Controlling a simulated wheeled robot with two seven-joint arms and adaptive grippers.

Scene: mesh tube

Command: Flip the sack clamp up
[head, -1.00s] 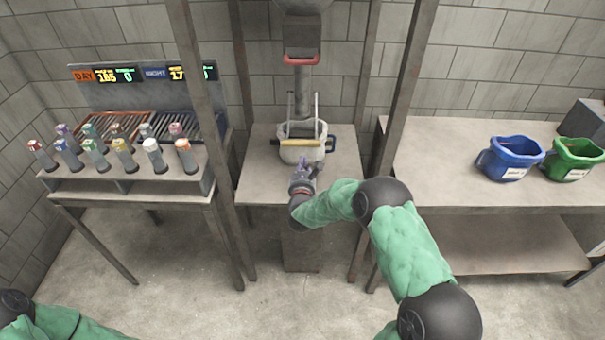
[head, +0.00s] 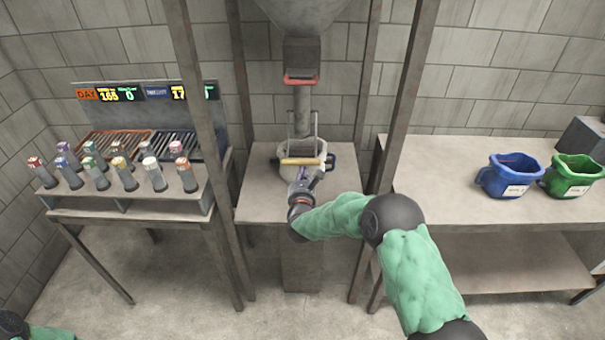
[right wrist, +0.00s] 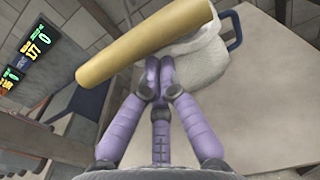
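The sack clamp shows as a yellow bar (head: 303,161) on a grey metal frame, lying low across the front of a white sack (head: 289,169) under the hopper's pipe. In the right wrist view the bar (right wrist: 140,48) runs diagonally just beyond my fingertips, with the white sack (right wrist: 200,62) behind it. My right gripper (head: 304,178) is just in front of and below the bar. Its purple fingers (right wrist: 164,64) are closed together with nothing visible between them. Whether the tips touch the bar is unclear. My left gripper is out of view.
A hopper (head: 300,14) with a red-edged part (head: 301,79) hangs above the sack's table (head: 262,200). Upright posts (head: 402,110) flank it. A blue bucket (head: 510,177) and a green bucket (head: 573,177) stand right; several capped tubes (head: 122,172) stand left.

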